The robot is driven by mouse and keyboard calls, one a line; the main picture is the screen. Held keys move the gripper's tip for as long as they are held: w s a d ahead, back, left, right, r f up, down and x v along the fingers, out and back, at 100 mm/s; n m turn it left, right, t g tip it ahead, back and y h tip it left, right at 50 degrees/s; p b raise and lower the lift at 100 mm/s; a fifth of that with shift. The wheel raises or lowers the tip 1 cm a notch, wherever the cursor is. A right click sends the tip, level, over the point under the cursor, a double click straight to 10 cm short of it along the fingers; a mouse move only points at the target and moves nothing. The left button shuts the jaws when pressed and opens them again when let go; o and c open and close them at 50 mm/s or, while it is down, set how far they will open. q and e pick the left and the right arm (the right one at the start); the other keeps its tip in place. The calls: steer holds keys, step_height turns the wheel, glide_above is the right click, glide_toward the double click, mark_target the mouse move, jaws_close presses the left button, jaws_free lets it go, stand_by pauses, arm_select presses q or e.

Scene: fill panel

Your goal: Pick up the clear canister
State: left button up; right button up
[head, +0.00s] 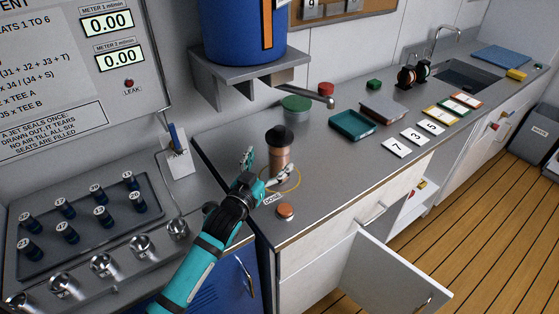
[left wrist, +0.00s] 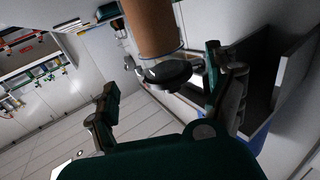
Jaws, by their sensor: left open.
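The clear canister (head: 279,158) stands upright on the grey counter, with brownish contents and a black lid. It stands at the yellow ring marked DOSE. In the left wrist view the canister (left wrist: 153,30) appears upside down, lid lowest. My left gripper (head: 268,169) is open at the canister, with one finger to its left and one at its near right. In the left wrist view the canister shows between the directions of the two spread fingers (left wrist: 167,95). I cannot tell whether a finger touches it. My right gripper is not in view.
An orange-brown button (head: 286,211) sits near the counter's front edge. A green-lidded round thing (head: 296,104) and a tap (head: 312,95) stand behind the canister. A teal tray (head: 356,125) and number cards (head: 396,146) lie to the right. A cupboard door (head: 386,280) hangs open below.

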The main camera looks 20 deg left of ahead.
mark_target(274, 157)
arm_select(q)
step_height(274, 157, down, 2)
steer(key=shift+w+a, duration=0.1)
steer(key=shift+a, duration=0.05)
steer(key=w, duration=0.3)
steer(key=shift+w+r+p, duration=0.1)
steer(key=shift+r+p, duration=0.15)
steer(key=shift+p, duration=0.05)
steer(key=w, duration=0.3)
steer(key=shift+w+d, duration=0.35)
steer(key=shift+w, duration=0.05)
steer(key=shift+w+f, duration=0.1)
steer(key=shift+w, duration=0.15)
steer(key=shift+c, duration=0.4)
steer(key=c, duration=1.4)
steer(key=shift+c, duration=0.2)
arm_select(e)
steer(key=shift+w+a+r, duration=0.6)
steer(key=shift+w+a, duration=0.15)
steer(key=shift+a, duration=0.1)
